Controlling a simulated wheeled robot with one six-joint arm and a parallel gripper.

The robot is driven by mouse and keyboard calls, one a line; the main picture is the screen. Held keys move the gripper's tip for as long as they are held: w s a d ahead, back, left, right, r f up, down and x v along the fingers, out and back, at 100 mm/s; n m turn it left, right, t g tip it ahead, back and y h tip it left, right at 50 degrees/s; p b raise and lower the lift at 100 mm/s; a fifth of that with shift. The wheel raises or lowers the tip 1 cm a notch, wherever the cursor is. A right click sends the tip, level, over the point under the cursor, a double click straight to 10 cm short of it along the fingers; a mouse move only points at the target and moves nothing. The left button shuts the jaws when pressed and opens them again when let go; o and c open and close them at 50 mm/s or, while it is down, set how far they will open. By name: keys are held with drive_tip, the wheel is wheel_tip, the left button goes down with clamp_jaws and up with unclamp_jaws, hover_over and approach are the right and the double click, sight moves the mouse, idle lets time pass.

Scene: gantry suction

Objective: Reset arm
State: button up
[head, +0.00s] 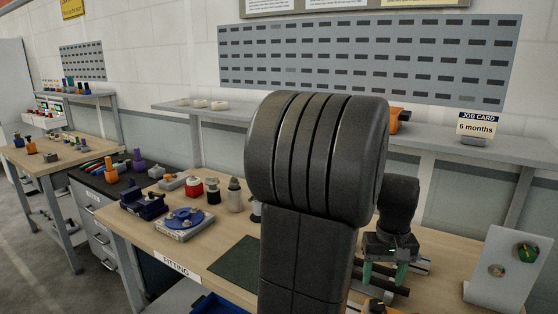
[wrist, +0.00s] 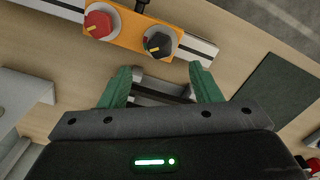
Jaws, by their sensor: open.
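My gripper (head: 383,270) is at the right of the bench in the head view, pointing down with its green fingers over dark rails. In the wrist view my gripper (wrist: 160,88) is open, its two green fingers spread apart with nothing held between them. An orange block with a red knob (wrist: 100,24) and a dark knob (wrist: 159,44) lies just beyond the fingertips, on a light rail. My own dark arm hides the middle of the bench in the head view.
A dark green mat (head: 238,262) lies left of my arm. A blue round fixture (head: 184,220), a red-topped container (head: 194,187) and bottles stand further left. A white panel (head: 508,268) stands at the right. A shelf with a job card (head: 478,127) runs behind.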

sight(377, 303)
wheel_tip(377, 303, down, 8)
drive_tip(key=shift+r, duration=0.1)
drive_tip(key=shift+n, duration=0.4)
